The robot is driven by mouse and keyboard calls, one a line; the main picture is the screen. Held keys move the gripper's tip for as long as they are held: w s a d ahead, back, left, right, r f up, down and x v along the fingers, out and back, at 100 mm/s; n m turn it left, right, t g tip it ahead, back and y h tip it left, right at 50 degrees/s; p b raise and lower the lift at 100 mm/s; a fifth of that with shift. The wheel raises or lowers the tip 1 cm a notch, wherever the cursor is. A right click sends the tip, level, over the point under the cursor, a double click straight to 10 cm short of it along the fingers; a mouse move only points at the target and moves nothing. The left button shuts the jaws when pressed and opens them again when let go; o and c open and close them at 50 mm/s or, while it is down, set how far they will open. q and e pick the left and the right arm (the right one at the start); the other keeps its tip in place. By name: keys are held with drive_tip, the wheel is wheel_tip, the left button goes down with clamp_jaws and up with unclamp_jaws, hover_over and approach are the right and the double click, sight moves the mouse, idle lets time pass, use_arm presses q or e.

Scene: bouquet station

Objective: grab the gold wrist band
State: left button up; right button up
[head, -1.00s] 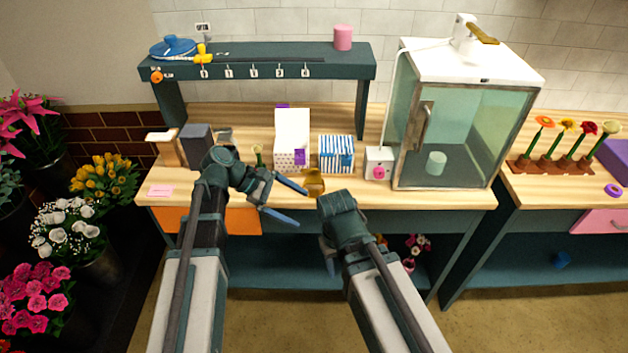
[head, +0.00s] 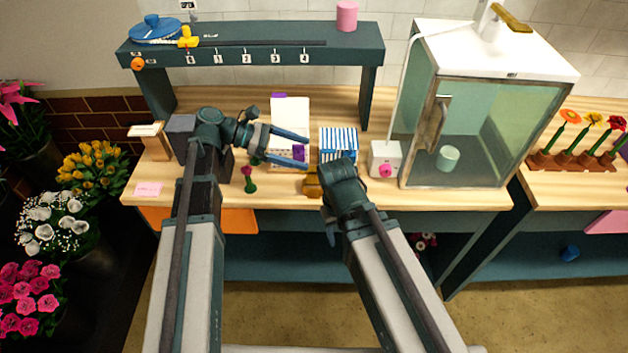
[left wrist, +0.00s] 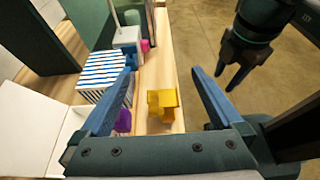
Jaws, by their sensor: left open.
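The gold band (head: 313,187) lies near the front edge of the worktable, partly hidden by my right arm. In the left wrist view the gold band (left wrist: 162,104) shows whole, ahead of and between the open fingers, not touching either. My left gripper (head: 302,148) is open and empty, pointing right, over the table near the white box. My right gripper (left wrist: 232,72) shows at the upper right of the left wrist view, beyond the table edge. Its fingers look close together; their opening is unclear.
A white box (head: 290,115), a purple item (head: 299,153) and a blue-striped box (head: 339,144) stand behind the band. A white device with a pink knob (head: 384,160) and a glass cabinet (head: 480,130) stand right.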

use_arm(q)
drive_tip(key=b, duration=0.8)
approach(318, 177)
drive_tip(key=d+f, duration=0.1)
drive_tip(key=d, duration=0.1)
drive_tip(key=d+f, duration=0.2)
drive_tip(key=shift+w, duration=0.15)
drive_tip(key=shift+d+r, duration=0.15)
drive_tip(key=shift+d, duration=0.55)
drive_tip(key=b+x, duration=0.2)
drive_tip(key=x, duration=0.4)
drive_tip(key=c, duration=1.3)
wheel_tip(318, 177, up, 10)
drive_tip(key=p, duration=0.9)
drive_tip(key=shift+p, duration=0.3)
